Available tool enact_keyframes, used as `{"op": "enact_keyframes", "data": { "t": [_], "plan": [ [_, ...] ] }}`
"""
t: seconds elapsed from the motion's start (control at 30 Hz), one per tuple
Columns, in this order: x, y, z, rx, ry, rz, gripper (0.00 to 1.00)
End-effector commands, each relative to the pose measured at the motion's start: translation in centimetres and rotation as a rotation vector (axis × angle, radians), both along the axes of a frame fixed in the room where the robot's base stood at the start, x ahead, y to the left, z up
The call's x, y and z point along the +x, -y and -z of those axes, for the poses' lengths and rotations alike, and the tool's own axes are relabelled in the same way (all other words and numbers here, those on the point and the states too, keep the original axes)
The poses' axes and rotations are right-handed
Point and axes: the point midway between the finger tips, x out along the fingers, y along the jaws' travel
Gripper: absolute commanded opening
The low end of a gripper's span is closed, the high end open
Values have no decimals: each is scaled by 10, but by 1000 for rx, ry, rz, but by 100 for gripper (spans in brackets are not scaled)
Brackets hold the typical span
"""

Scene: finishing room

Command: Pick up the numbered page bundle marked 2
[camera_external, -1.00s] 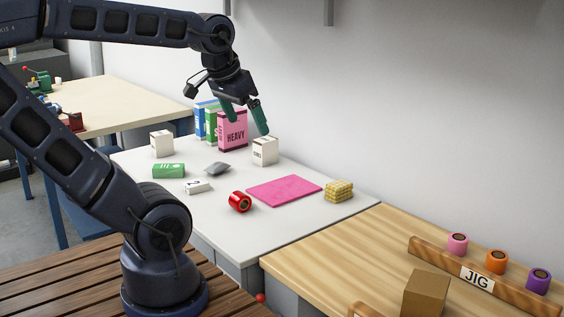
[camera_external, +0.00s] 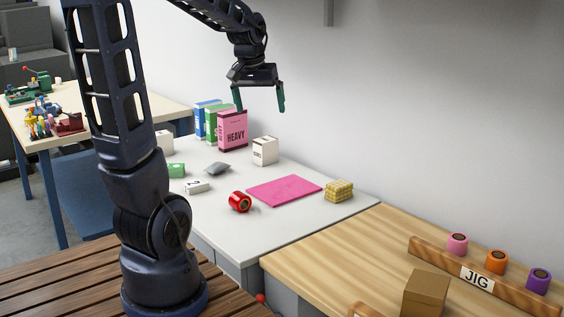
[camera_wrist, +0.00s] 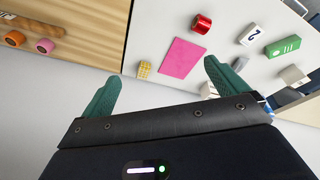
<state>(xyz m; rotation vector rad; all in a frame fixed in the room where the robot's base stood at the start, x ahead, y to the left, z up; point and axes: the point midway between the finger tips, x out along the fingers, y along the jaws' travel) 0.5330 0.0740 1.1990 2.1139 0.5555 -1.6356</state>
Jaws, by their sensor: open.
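The page bundle marked 2 (camera_external: 197,187) is a small white block lying on the white table (camera_external: 275,228), left of the red roll (camera_external: 240,202). In the wrist view the bundle (camera_wrist: 250,34) shows its dark "2" near the top right. My gripper (camera_external: 261,110) is open and empty, high above the back of the table near the wall. Its two green fingers (camera_wrist: 165,88) are spread apart in the wrist view. The bundle is well away from the fingers.
Near the bundle lie a green box (camera_external: 176,171) and a grey object (camera_external: 217,168). A pink sheet (camera_external: 284,190), a yellow checked block (camera_external: 339,191) and a white box (camera_external: 265,151) stand nearby. Upright boxes, including a pink "HEAVY" one (camera_external: 233,131), line the back. A wooden bench (camera_external: 400,240) adjoins.

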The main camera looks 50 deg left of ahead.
Motion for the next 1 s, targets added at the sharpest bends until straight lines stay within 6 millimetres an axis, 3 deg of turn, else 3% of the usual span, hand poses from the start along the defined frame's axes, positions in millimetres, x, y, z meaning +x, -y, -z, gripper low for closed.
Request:
{"op": "enact_keyframes", "data": {
  "t": [0.2,0.5,0.77,1.0],
  "plan": [
    [28,-66,29,-33,-40,-166,98],
    [47,-163,81,-74,-88,-387,98],
    [43,-250,139,-110,-128,-578,98],
    [21,-327,201,-141,-164,-754,98]
  ]
}}
